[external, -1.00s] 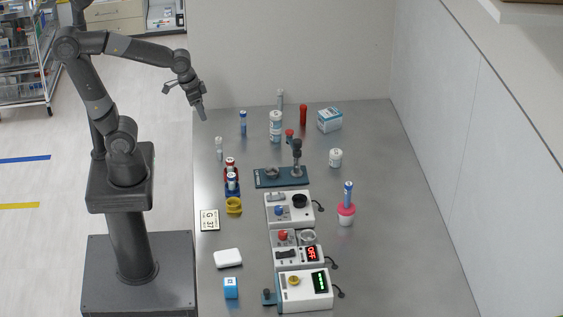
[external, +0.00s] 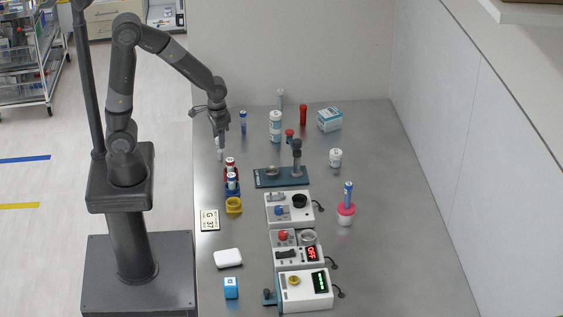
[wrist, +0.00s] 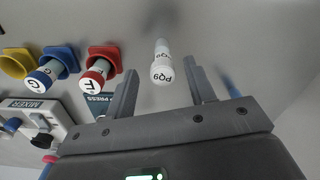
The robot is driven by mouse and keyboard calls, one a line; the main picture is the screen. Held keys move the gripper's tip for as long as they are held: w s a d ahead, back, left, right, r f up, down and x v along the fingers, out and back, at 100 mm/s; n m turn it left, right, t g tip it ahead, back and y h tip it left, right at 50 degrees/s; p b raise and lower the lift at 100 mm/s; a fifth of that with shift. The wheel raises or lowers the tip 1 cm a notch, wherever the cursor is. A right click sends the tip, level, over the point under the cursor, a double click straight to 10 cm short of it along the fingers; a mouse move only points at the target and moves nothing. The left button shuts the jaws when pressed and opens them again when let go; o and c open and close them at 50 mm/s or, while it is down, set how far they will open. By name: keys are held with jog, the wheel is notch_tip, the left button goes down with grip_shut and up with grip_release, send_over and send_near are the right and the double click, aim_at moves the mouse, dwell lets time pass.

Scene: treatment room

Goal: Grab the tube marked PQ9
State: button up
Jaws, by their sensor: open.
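The tube marked PQ9 (wrist: 162,66) is white-capped with a pale body. It stands upright on the table in the wrist view, between and a little beyond the tips of my gripper's fingers. My gripper (wrist: 160,82) is open and empty. In the external view my gripper (external: 220,135) is just above the PQ9 tube (external: 220,155), hiding its top. I cannot tell whether the fingers overlap the tube in height.
A tube marked F (wrist: 93,80) in a red holder and one marked G (wrist: 42,78) in a blue holder stand close by. A yellow holder (external: 234,205) is nearer the front. A blue tube (external: 243,123) stands behind. A press (external: 281,177) is to the right.

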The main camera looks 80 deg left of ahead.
aim_at(220, 160)
jog(key=shift+a+f, duration=0.15)
jog(key=shift+f, duration=2.7)
jog(key=shift+c, duration=0.2)
jog(key=c, duration=1)
